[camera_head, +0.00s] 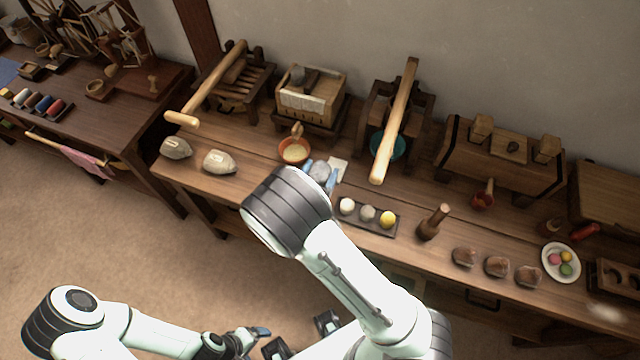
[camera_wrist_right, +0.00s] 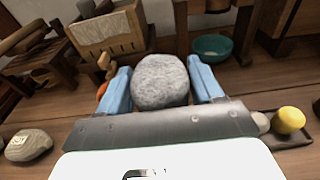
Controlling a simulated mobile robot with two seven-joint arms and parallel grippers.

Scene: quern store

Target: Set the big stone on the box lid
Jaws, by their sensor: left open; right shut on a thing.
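The big stone (camera_wrist_right: 161,82) is grey and rounded. My right gripper (camera_wrist_right: 161,85) is shut on it, with a blue finger on each side. In the head view the stone (camera_head: 319,172) shows over the middle of the table, partly hidden by my right arm. The wooden box (camera_head: 311,104), with pale cloth over its front, stands at the back of the table, beyond the stone. Its wooden lid (camera_head: 322,81) shows at the top, with a grey lump beside it. The box also shows at upper left in the wrist view (camera_wrist_right: 110,36). My left gripper (camera_head: 250,338) is open, low, away from the table.
An orange bowl (camera_head: 294,151) stands left of the stone. A dark tray (camera_head: 378,224) with round items is in front. A wooden press with a long lever (camera_head: 396,120) and a teal bowl (camera_head: 385,146) stand right of the box.

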